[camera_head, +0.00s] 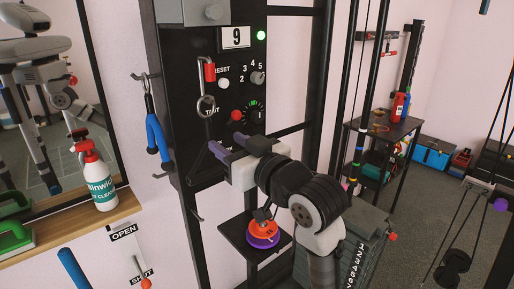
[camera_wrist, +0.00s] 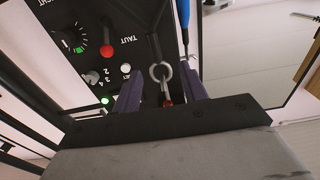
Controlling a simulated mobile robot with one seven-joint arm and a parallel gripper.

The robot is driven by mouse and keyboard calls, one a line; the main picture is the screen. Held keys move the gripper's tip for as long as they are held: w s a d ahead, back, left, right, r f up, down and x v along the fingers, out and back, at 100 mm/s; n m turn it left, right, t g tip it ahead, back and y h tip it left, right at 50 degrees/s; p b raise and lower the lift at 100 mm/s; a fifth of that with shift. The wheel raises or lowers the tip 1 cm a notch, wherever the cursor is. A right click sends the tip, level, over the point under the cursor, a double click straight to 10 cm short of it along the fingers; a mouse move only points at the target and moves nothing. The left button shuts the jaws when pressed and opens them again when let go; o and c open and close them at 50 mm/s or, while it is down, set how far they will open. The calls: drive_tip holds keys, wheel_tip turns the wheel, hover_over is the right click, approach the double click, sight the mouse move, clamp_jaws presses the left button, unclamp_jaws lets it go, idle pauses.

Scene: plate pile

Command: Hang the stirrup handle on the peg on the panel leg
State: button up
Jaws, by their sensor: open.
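A black triangular stirrup handle (camera_head: 190,176) seems to hang below a metal ring (camera_head: 206,106) on the front of the black panel; its right part is hard to make out near my gripper. The ring also shows in the wrist view (camera_wrist: 161,71), between my finger tips as seen there. My gripper (camera_head: 227,144) is open, its two purple fingers apart and facing the panel, just right of the handle. The fingers also show in the wrist view (camera_wrist: 160,84) with nothing clearly gripped. A short peg (camera_head: 197,217) sticks out low on the panel leg (camera_head: 190,190).
A red-sleeved clip (camera_head: 210,73) bears the ring. A blue handle (camera_head: 157,136) hangs from a side hook (camera_head: 145,76); another small peg (camera_head: 160,176) is below it. An orange and purple stack (camera_head: 262,233) sits on a small black shelf (camera_head: 235,226). A spray bottle (camera_head: 98,178) stands left.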

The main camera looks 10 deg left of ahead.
sight(210, 132)
drive_tip(key=shift+w+f+p+x, duration=0.1)
drive_tip(key=shift+f+p+x, duration=0.15)
drive_tip(key=shift+x, duration=2.3)
drive_tip(key=shift+w+f+p+x, duration=0.1)
drive_tip(key=shift+w+f+x, duration=0.1)
drive_tip(key=shift+x, duration=2.35)
drive_tip(key=shift+d, duration=0.2)
drive_tip(key=shift+c, duration=0.2)
clamp_jaws()
